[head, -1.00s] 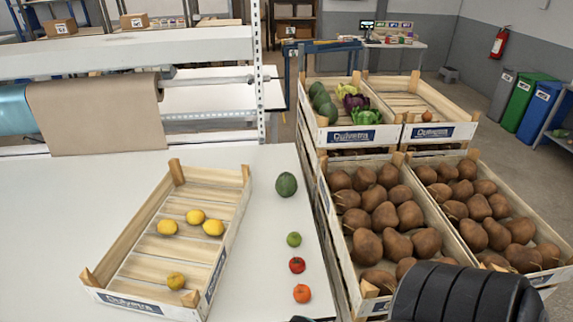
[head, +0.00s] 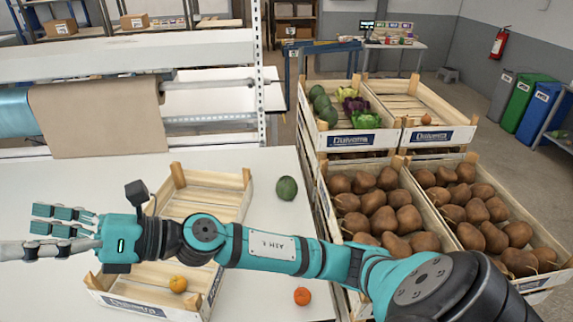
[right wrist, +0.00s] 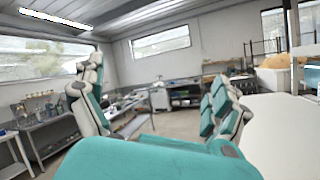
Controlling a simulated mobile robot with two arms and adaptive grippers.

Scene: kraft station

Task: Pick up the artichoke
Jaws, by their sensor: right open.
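A rounded dark green vegetable (head: 286,188), possibly the artichoke, rests alone on the white table, right of the slatted crate. It is too small to be sure what it is. A leafy green vegetable (head: 366,119) and a purple one (head: 356,104) lie in the upper crate at the back. My right arm reaches from the lower right across the table crate. My right gripper (head: 38,230) is open and empty at the left edge, left of that crate and far from the dark green vegetable. Its open fingers also show in the right wrist view (right wrist: 155,100). My left gripper is not in view.
An orange fruit (head: 302,296) lies near the table's front. Stacked crates (head: 390,137) with many brown fruits stand at right. A roll of brown paper (head: 95,118) hangs behind.

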